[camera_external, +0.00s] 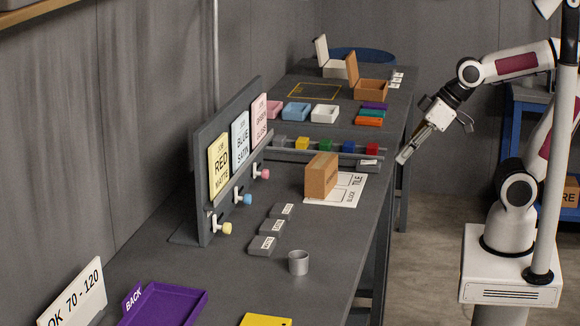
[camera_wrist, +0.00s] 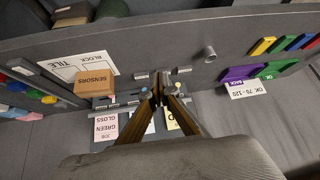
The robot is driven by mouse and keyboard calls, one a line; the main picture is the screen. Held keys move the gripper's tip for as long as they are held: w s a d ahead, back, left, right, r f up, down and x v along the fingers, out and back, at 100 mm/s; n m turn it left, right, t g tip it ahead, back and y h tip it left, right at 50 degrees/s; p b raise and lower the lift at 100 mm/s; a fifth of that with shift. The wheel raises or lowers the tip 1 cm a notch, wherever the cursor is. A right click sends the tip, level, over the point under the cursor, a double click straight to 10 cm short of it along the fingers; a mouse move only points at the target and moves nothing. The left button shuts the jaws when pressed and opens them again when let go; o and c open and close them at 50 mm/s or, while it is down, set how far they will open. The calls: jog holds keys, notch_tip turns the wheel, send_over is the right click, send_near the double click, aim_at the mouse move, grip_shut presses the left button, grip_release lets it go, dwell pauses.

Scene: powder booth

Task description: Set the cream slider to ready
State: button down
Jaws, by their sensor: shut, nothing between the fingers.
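The cream slider (camera_external: 224,228) is the nearest of three knobs on white mounts along the foot of an upright grey panel (camera_external: 205,150). It sits below the yellow "RED MATTE" card (camera_external: 219,168). A blue knob (camera_external: 246,199) and a pink knob (camera_external: 264,174) follow farther back. My gripper (camera_external: 402,157) is shut and empty, raised near the table's right edge, well apart from the slider.
Small labelled grey blocks (camera_external: 272,227) and a grey cup (camera_external: 298,262) stand in front of the panel. A cardboard box (camera_external: 321,176) stands on a white sheet (camera_external: 348,190). A rail with coloured blocks (camera_external: 302,143) lies farther back. A purple tray (camera_external: 170,307) is at the near end.

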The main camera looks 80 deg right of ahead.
jog(key=w+a+n+t+y, duration=0.1)
jog(key=w+a+t, duration=0.1)
jog(key=w+a, duration=0.6)
jog(key=w+a+n+t+y, duration=0.1)
jog(key=w+a+t, duration=0.15)
jog(key=w, duration=0.85)
jog(key=shift+w+a+f+n+t+h, duration=0.3)
jog(key=shift+w+a+f+t+h, duration=0.55)
jog(key=shift+w+f, duration=0.95)
jog(key=shift+w+a+f+n+t+h, duration=0.4)
jog(key=shift+w+a+f+h, duration=0.6)
jog(key=shift+w+a+f, duration=0.65)
jog(key=shift+w+a+f+n+t+h, duration=0.2)
jog(key=shift+w+a+f+t+h, duration=0.65)
jog(key=shift+w+f, duration=1.05)
jog(key=shift+s+a+f, duration=0.1)
jog(key=shift+a, duration=0.05)
jog(key=x, duration=1)
jog(key=shift+d+f, duration=0.6)
jog(key=shift+f, duration=0.3)
jog(key=shift+d+f, duration=0.6)
jog(key=shift+f, duration=0.25)
